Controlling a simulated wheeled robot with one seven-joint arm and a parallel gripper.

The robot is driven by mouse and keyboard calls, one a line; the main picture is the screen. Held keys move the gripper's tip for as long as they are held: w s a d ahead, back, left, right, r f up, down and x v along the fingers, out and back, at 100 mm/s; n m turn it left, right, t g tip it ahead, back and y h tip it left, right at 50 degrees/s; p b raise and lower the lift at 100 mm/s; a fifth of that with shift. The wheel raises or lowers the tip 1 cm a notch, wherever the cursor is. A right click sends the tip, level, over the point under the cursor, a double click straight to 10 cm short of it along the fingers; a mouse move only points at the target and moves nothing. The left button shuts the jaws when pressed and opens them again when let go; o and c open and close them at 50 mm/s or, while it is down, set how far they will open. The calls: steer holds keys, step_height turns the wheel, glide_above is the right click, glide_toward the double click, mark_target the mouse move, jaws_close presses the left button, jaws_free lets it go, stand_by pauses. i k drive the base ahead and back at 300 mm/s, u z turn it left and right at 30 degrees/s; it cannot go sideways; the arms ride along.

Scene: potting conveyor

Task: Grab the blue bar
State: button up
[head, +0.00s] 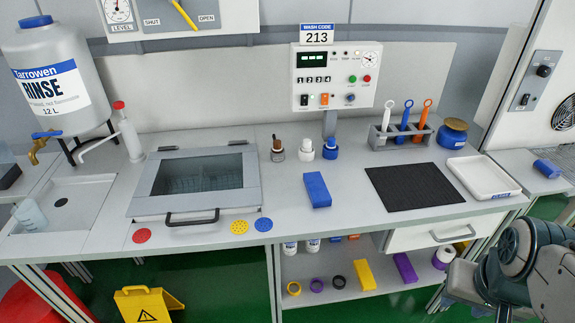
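A blue bar (317,189) lies flat on the light grey counter, near the middle, pointing front to back. It is to the right of the lidded basin and to the left of the black mat, with nothing touching it. Links of my arm show at the lower right, well away from the bar. The fingers of my gripper cannot be seen.
Small bottles (305,149) stand behind the bar. A black mat (415,186), a white tray (483,176) and a tool rack (399,137) are to the right. The lidded basin (195,182) is left. A yellow bar (365,274) and purple bar (405,268) lie on the lower shelf.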

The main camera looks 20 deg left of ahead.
mark_target(320, 196)
steer(key=u, duration=0.9)
steer(key=i, duration=0.9)
steer(key=u, duration=0.7)
